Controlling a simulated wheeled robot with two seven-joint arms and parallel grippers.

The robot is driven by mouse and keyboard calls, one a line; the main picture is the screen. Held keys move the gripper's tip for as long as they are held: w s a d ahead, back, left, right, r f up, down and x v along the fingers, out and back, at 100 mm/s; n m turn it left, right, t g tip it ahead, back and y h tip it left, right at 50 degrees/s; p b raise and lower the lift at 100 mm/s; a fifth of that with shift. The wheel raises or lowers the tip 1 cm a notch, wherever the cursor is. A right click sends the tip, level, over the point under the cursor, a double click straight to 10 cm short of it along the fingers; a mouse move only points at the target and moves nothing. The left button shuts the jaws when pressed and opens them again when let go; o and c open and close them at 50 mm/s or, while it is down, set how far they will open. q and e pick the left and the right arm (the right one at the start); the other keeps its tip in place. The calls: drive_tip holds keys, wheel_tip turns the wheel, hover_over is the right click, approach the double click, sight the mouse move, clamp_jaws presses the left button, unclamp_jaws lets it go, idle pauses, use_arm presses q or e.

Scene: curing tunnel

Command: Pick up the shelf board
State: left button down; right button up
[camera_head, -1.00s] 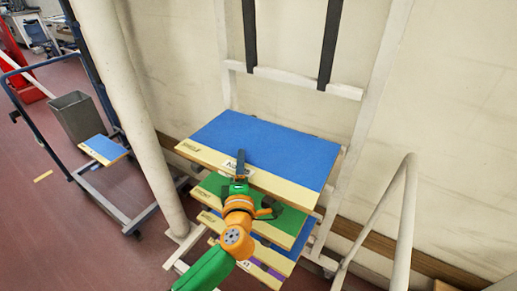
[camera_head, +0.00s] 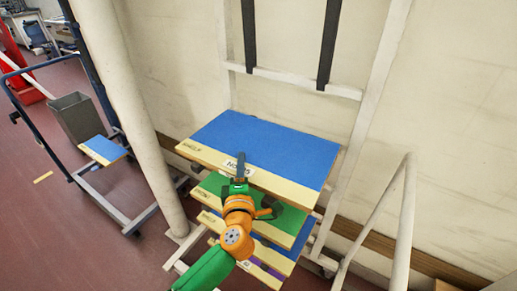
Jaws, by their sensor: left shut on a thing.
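The shelf board (camera_head: 265,147) is the top board of a stack on the rack, with a blue face and a pale wood front strip marked "SHELF". A white number label (camera_head: 238,166) sits on its front edge. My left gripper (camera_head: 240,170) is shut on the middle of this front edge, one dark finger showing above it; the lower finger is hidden. The board appears level, and I cannot tell whether it is clear of its supports. My right gripper is not in view.
Below are a green board (camera_head: 289,222), another blue board (camera_head: 276,236) and a purple-edged one. A white rack frame (camera_head: 376,100) stands behind, a thick pale post (camera_head: 130,110) at left, and a pale rail (camera_head: 404,230) at right.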

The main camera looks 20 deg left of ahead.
use_arm(q)
drive_tip(key=shift+w+r, duration=0.1)
idle(0.7)
drive_tip(key=shift+r, duration=0.2)
wheel_tip(320, 180, up, 4)
drive_tip(key=shift+d+f+p, duration=0.15)
drive_tip(key=shift+f+p, duration=0.1)
drive_tip(key=shift+p, duration=0.6)
drive_tip(key=s+d+r, duration=0.1)
drive_tip(key=s+d+r+p, duration=0.1)
drive_tip(key=r, duration=0.1)
drive_tip(key=s+d+r, duration=0.1)
drive_tip(key=r, duration=0.1)
drive_tip(key=shift+s+d+r+p, duration=0.15)
drive_tip(key=shift+d+r+p, duration=0.1)
drive_tip(key=shift+p, duration=0.15)
drive_tip(key=s+d+r, duration=0.3)
drive_tip(key=s+d, duration=0.3)
drive_tip(key=shift+d+r+b, duration=0.25)
drive_tip(key=shift+d+b, duration=0.1)
drive_tip(key=shift+d, duration=0.05)
